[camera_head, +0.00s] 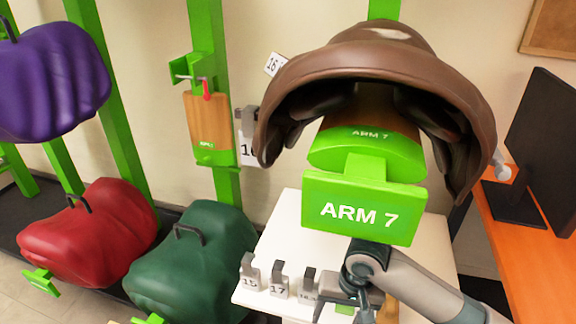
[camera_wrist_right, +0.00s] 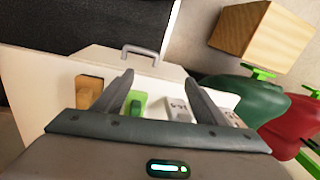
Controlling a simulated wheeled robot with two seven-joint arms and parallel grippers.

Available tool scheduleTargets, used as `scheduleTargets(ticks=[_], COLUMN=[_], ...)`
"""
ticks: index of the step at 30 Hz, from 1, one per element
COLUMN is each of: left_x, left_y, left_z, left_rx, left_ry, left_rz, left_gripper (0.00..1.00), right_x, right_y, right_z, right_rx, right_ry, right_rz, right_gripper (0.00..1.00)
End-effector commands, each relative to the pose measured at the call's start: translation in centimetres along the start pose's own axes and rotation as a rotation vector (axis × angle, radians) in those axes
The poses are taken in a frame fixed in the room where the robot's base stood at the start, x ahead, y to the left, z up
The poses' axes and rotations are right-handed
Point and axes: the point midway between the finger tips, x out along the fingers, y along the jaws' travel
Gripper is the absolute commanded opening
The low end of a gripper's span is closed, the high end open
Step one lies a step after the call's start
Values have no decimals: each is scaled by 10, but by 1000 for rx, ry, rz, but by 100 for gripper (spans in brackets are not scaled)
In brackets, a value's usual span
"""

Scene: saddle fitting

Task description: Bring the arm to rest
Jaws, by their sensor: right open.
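My right gripper (camera_wrist_right: 160,80) is open, with its two grey fingers apart and nothing held between them. In the head view my right arm comes in from the lower right, its wrist in front of the white table; I cannot make out its fingertips there. A brown saddle (camera_head: 390,62) sits over the green rest labelled ARM 7 (camera_head: 350,208), above my wrist. The saddle and my gripper are apart. My left gripper is in neither view.
The white table (camera_head: 285,222) carries numbered grey tags (camera_head: 278,288), which also show in the wrist view (camera_wrist_right: 178,108), with a small green piece (camera_wrist_right: 135,104) and a wooden block (camera_wrist_right: 88,91). Green (camera_head: 200,265), red (camera_head: 90,235) and purple (camera_head: 55,85) covers hang left. An orange desk (camera_head: 520,250) stands right.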

Motion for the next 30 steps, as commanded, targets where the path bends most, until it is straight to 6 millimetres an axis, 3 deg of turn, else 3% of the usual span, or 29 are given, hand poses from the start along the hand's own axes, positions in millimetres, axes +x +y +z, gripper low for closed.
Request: scheduleTargets(ticks=[9, 15, 23, 30], left_x=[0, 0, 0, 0], left_y=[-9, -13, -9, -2], left_z=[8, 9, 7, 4], left_rx=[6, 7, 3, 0], left_ry=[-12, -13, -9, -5], left_rz=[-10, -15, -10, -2], left_gripper=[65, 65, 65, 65], right_x=[31, 47, 63, 75], right_y=[-21, -22, -1, 36], right_z=[40, 65, 93, 121], right_rx=[-131, -197, -241, -262], right_ry=[42, 108, 193, 255], right_rz=[-145, -218, -233, -180], right_gripper=[65, 65, 65, 65])
